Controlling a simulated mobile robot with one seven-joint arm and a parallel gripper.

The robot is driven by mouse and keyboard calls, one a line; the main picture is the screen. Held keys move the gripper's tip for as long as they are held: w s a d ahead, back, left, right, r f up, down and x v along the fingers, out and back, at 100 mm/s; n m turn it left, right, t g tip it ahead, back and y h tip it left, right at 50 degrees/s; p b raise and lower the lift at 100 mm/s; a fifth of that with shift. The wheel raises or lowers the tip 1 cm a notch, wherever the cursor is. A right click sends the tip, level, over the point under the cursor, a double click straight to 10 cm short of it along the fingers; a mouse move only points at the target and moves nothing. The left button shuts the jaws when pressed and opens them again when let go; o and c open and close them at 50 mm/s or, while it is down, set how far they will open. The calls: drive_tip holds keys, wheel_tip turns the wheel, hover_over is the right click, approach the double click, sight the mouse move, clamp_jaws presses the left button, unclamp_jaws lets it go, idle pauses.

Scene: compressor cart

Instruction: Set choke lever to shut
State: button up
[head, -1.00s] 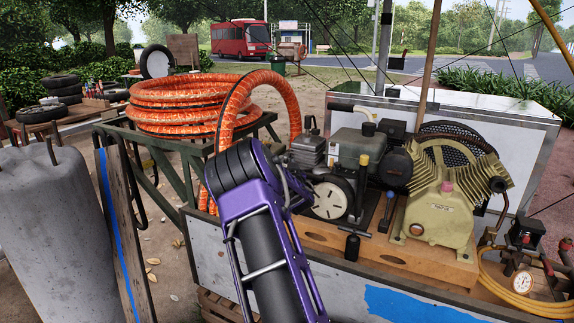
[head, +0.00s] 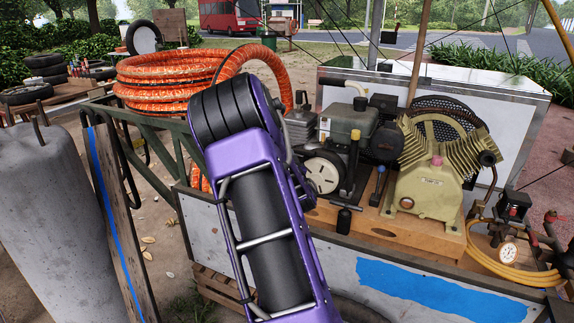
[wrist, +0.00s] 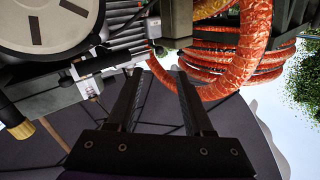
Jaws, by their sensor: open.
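The small engine (head: 350,135) stands on the cart, with its round pale recoil cover (head: 322,173) facing me. In the wrist view the recoil cover (wrist: 65,22) fills the upper left. A short dark lever-like bar (wrist: 112,60) with a pale end lies beside it, left of my fingertips; I cannot tell for sure that it is the choke lever. My gripper (wrist: 160,72) is open and empty, its two dark fingers pointing toward the engine's side. No contact is clear. In the head view my purple arm hides the gripper and part of the engine's left side.
An orange hose coil (head: 165,80) lies left of the engine, and its loop (wrist: 240,50) passes close to my right finger. A yellowish compressor (head: 430,185) stands right of the engine. The cart's front panel (head: 345,260) is below. A grey cylinder (head: 45,215) stands at left.

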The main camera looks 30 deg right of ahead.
drive_tip(key=v, duration=0.6)
drive_tip(key=shift+s, duration=0.15)
drive_tip(key=shift+a, duration=0.1)
drive_tip(key=shift+c, duration=0.4)
